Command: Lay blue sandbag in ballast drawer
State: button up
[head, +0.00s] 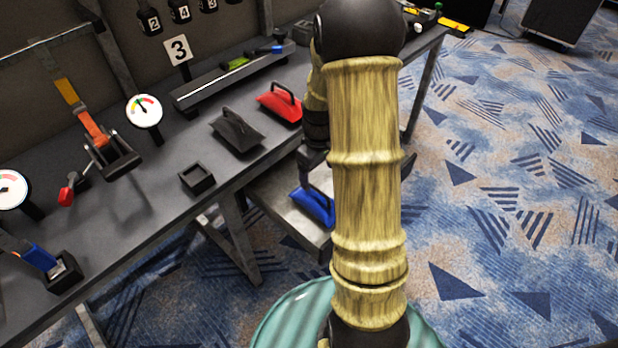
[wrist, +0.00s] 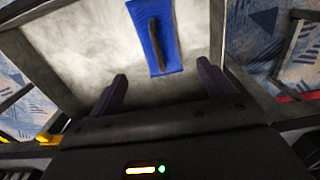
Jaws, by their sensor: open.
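The blue sandbag (head: 313,206) lies in the open ballast drawer (head: 275,196) below the bench top, partly hidden by my arm in the head view. In the wrist view the blue sandbag (wrist: 163,35), with its dark handle strap, rests flat on the pale drawer floor (wrist: 85,50). My gripper (wrist: 160,88) is open and empty. Its two fingers are apart, and the bag lies beyond their tips, not between them. In the head view my gripper is mostly hidden behind my arm.
On the bench (head: 130,235) sit a black sandbag (head: 237,131), a red sandbag (head: 281,105), a small open black box (head: 196,178), a gauge (head: 144,111) and an orange strap ratchet (head: 95,132). Bench legs stand beside the drawer.

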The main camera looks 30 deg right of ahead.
jog(key=s+a+r+m+t, duration=0.2)
jog(key=s+a+r+m, duration=0.1)
jog(key=s+a+r, duration=0.5)
jog(key=s+a, duration=0.3)
jog(key=a, duration=0.2)
jog(key=shift+s+a+r+m+t, duration=0.15)
jog(key=shift+s+r+m+t, duration=0.15)
jog(key=shift+r+m, duration=0.1)
